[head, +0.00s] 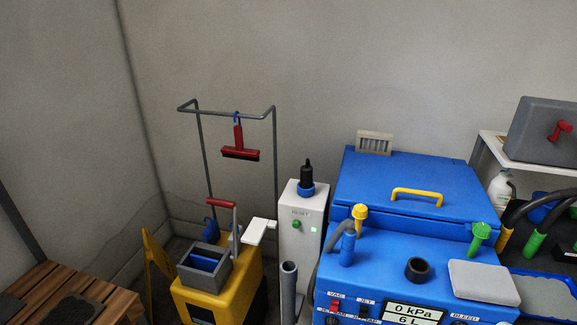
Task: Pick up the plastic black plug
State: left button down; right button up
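A black upright piece with a narrow tip (307,172), which may be the plastic plug, stands in a blue ring (306,189) on top of a white box (300,217). A short black cylinder with a hollow-looking top (417,270) sits on the blue machine (387,262). I cannot tell for certain which of the two is the plug. Neither of my grippers is in view.
A blue lid with a yellow handle (416,196) is behind the machine's top. Yellow (360,213) and green (480,235) fittings stick up there, beside a grey flat block (483,281). A yellow mop cart (217,291) stands left, with a grey tube (288,290) nearby.

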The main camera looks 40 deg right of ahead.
aim_at(305, 174)
jog(key=z, duration=1.25)
